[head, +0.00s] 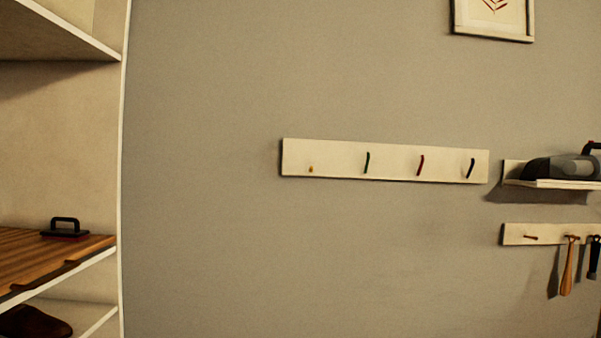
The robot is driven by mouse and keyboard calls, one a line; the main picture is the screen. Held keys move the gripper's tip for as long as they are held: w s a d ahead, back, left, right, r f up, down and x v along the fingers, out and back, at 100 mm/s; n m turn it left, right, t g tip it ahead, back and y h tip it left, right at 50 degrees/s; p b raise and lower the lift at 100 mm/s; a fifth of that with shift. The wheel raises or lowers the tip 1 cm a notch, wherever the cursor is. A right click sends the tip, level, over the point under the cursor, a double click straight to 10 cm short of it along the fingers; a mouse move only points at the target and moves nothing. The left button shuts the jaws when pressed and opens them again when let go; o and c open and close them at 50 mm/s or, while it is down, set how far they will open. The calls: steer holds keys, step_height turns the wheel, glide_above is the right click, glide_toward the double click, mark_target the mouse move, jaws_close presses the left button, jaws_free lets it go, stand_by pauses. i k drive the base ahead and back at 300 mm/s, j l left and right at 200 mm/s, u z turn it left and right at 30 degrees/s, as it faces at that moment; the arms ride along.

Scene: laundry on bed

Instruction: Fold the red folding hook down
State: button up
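The red folding hook (421,165) is on a pale wall-mounted board (394,173), right of the board's middle. It shows as a thin, nearly upright bar with a slight tilt, like the green hook (367,162) to its left and the black hook (471,168) to its right. A small orange-yellow hook (311,169) near the board's left end shows only as a short stub low on the board. The hooks are small and some way off, so their exact fold is hard to tell. My gripper is not in view.
A white shelf unit (121,200) stands at the left, with a black-handled brush (65,230) on a wooden surface. At the right are a small wall shelf (560,184) with a grey device (560,168) and a lower peg board (515,235) with hanging tools. The wall below the hook board is bare.

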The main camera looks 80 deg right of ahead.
mark_target(421, 164)
steer(key=z, duration=0.45)
steer(key=l+z, duration=0.1)
steer(key=z, duration=0.35)
steer(key=i+z, duration=0.1)
steer(key=z, duration=0.35)
steer(key=l+z, duration=0.1)
steer(key=z, duration=0.35)
steer(key=i+l+z, duration=0.1)
steer(key=z, duration=0.3)
steer(key=i+z, duration=0.55)
steer(key=z, duration=0.25)
steer(key=i+j+z, duration=0.15)
steer(key=z, duration=0.2)
steer(key=i+j+z, duration=0.15)
steer(key=i+j, duration=0.15)
steer(key=i+j+z, duration=0.2)
steer(key=j, duration=0.3)
steer(key=i+j+z, duration=0.15)
steer(key=j, duration=0.3)
steer(key=j+z, duration=0.2)
steer(key=i+j, duration=0.1)
steer(key=j, duration=0.25)
